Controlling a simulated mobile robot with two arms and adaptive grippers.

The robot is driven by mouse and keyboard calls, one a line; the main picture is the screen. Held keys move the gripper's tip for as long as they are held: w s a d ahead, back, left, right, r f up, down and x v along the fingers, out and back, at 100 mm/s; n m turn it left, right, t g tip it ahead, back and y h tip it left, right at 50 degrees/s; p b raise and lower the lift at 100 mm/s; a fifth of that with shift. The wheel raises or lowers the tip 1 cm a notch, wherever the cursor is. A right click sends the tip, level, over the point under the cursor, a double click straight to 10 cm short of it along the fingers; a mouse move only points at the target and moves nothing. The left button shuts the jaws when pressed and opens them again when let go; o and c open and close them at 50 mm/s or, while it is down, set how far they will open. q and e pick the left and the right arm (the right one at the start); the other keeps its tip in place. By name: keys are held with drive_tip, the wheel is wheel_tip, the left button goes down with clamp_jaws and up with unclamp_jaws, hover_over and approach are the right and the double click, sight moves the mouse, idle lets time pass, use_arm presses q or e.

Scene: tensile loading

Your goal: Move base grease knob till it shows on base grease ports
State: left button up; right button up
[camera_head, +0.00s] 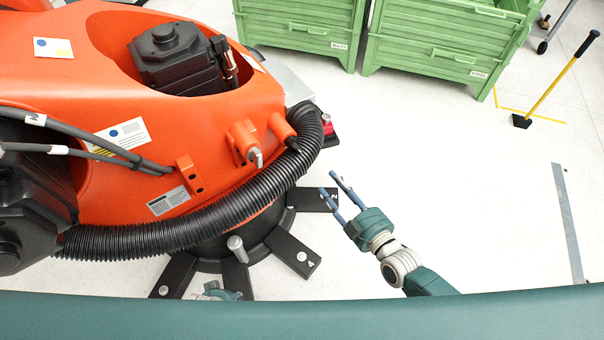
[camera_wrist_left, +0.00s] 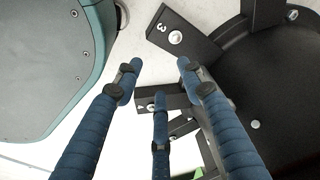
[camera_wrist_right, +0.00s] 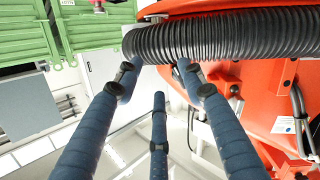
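A large orange robot arm (camera_head: 230,110) stands on a black base with flat feet. A grey round-headed peg (camera_head: 236,245) stands up at the base's front; I cannot tell if it is the grease knob. Numbered feet show, such as foot 4 (camera_head: 293,250) and, in the left wrist view, foot 3 (camera_wrist_left: 185,38); ports are not clearly made out. My right gripper (camera_head: 329,182) is open and empty beside the base, near foot 2 (camera_head: 308,199). My left gripper (camera_wrist_left: 160,74) is open and empty over the feet, mostly hidden in the head view.
A black corrugated hose (camera_head: 215,225) curves around the orange arm and crosses the top of the right wrist view. Green crates (camera_head: 420,50) stand at the back. A yellow-handled tool (camera_head: 555,85) stands at the right. The white floor right of my right gripper is clear.

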sight(299, 147)
drive_tip(key=w+a+r+b, duration=0.1)
drive_tip(key=w+a, duration=0.1)
drive_tip(key=w+a+r+y+b, duration=0.1)
drive_tip(key=w+a+r, duration=0.1)
drive_tip(key=w+a, duration=0.1)
drive_tip(key=w+a+r+n+t+y+b, duration=0.1)
drive_tip(key=w+a, duration=0.2)
drive_tip(key=shift+w+a+r, duration=0.1)
drive_tip(key=shift+a+r, duration=0.05)
use_arm(q)
wheel_tip(299, 147, up, 6)
drive_tip(key=w, duration=0.3)
drive_tip(key=shift+d+f+t, duration=0.15)
drive_tip(key=shift+d+t, duration=0.15)
drive_tip(key=shift+d, duration=0.1)
use_arm(e)
drive_tip(key=shift+w+a, duration=0.25)
drive_tip(key=shift+w, duration=0.1)
drive_tip(key=shift+c, duration=0.2)
clamp_jaws()
